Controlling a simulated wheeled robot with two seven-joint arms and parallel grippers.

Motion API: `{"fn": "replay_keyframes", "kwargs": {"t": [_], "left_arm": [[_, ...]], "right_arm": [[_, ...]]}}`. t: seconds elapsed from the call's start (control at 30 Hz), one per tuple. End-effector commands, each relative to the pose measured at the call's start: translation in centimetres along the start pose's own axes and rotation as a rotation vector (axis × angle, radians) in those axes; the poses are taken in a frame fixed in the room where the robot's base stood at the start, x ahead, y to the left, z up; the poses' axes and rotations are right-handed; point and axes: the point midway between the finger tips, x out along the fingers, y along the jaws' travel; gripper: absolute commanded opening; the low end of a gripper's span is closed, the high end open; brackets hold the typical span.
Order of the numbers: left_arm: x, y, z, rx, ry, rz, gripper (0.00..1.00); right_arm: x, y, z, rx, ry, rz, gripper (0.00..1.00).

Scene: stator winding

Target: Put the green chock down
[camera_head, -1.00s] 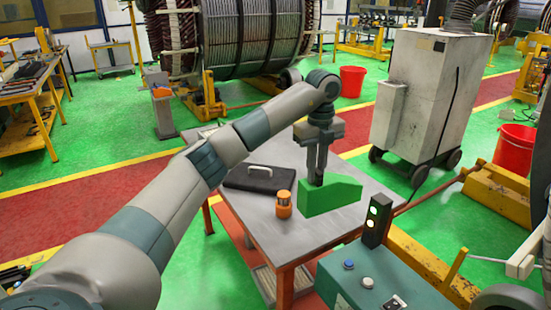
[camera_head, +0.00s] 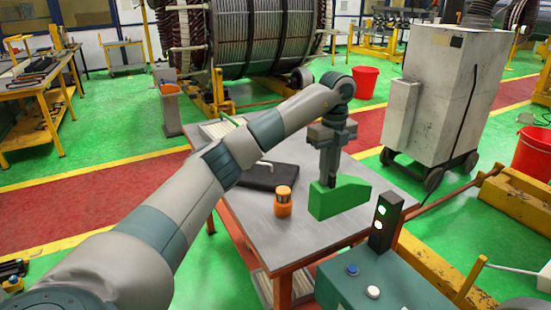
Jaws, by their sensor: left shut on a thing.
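The green chock (camera_head: 341,200) is a wedge-shaped block at the right part of the grey metal table (camera_head: 262,234). My left gripper (camera_head: 328,182) points down from above and is shut on the chock's left, taller end. The chock looks level and at or very near the table top; I cannot tell whether its underside touches. My right gripper is not in view.
An orange beacon-like object (camera_head: 283,201) stands just left of the chock. A black case (camera_head: 268,175) lies behind it. A green control box (camera_head: 383,283) with a signal light (camera_head: 382,222) stands at the front right. The front of the table is clear.

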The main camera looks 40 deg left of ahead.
Motion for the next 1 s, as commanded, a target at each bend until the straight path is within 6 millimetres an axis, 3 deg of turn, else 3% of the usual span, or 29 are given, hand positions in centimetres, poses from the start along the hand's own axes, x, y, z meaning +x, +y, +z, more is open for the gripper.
{"fn": "replay_keyframes", "kwargs": {"t": [0.37, 1.0], "left_arm": [[0.2, 0.5, 0.3, 0.001, 0.001, -0.002, 0.00], [5.3, 8.2, 4.3, 0.000, 0.001, 0.000, 0.00]], "right_arm": [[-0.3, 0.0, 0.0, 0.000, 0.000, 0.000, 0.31], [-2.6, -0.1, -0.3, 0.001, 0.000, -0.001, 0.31]]}}
